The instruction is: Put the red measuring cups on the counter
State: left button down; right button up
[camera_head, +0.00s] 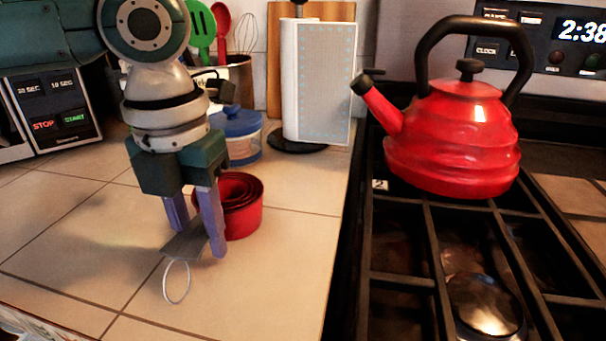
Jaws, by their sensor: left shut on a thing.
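The red measuring cups (243,222) are nested in one stack, upright, over the tiled counter (305,225). Their grey handle points toward the front left, with a thin metal ring (176,282) at its end. My left gripper (195,237) comes down from above, and its two purple fingers are shut on the handle. The fingers hide part of the handle and the cups' left side. The cups look at or very near the counter surface; I cannot tell if they touch it. My right gripper is not in view.
A blue-lidded container (238,125), a paper towel roll (318,80) and a utensil crock (240,75) stand behind the cups. A red kettle (450,140) sits on the stove to the right. The front and left of the counter are clear.

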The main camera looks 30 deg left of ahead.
aim_at(198, 230)
pick_arm(q)
jog(key=c, duration=0.6)
grip_release()
notch_tip(198, 230, up, 12)
jog(key=shift+s+r+p, duration=0.1)
jog(key=shift+p, duration=0.95)
